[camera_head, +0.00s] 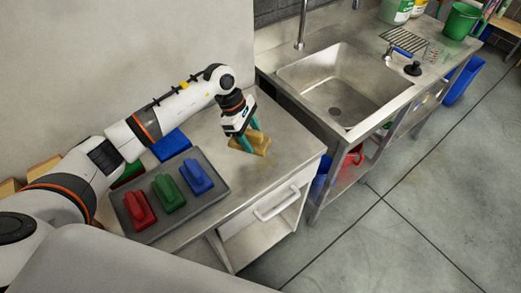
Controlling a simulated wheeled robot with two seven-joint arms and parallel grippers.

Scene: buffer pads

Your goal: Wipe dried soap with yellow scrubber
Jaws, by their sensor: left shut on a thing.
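The yellow scrubber (262,146) is on or just over the steel counter (290,140), near the middle of the picture; I cannot tell whether it touches the surface. My left gripper (245,144) reaches down from above and is shut on the scrubber, its teal fingers covering part of it. I cannot make out dried soap clearly on the counter; the gripper and scrubber may hide some. My right gripper is not in view.
A grey tray (215,205) left of the scrubber holds red (139,210), green (168,193) and blue (196,176) scrubbers. A blue pad (171,144) lies behind it. A sink (340,85) with a faucet (301,25) stands to the right. The counter's right end is bare.

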